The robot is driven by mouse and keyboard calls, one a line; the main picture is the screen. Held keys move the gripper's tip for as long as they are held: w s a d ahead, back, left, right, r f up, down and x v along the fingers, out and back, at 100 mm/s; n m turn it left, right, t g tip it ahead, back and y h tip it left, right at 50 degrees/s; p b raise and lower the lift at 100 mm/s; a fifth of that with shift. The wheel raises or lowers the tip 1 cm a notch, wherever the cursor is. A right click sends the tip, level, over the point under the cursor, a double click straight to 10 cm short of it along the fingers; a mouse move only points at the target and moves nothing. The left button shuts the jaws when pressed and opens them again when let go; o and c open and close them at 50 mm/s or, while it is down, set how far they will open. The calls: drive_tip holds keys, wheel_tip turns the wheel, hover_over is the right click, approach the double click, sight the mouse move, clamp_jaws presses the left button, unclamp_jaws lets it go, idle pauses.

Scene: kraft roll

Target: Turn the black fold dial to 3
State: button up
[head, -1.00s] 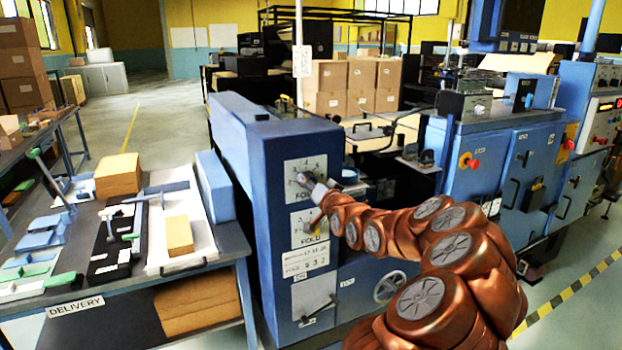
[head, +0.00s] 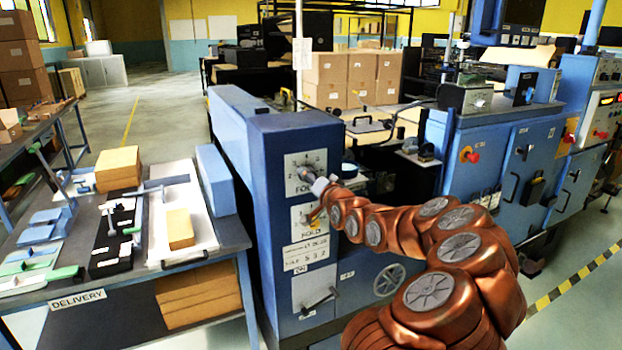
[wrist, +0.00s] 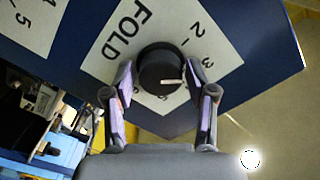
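The black fold dial (wrist: 160,64) sits on a white plate (wrist: 115,72) marked FOLD with numbers, on the blue machine. In the head view my gripper (head: 318,186) is at the upper plate (head: 304,160) and partly covers the dial.
The delivery table (head: 130,280) stands left. A handwheel (head: 389,280) is lower right.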

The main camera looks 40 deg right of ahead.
drive_tip(key=shift+o, duration=0.9)
drive_tip(key=v, duration=1.2)
drive_tip(key=shift+a, duration=0.1)
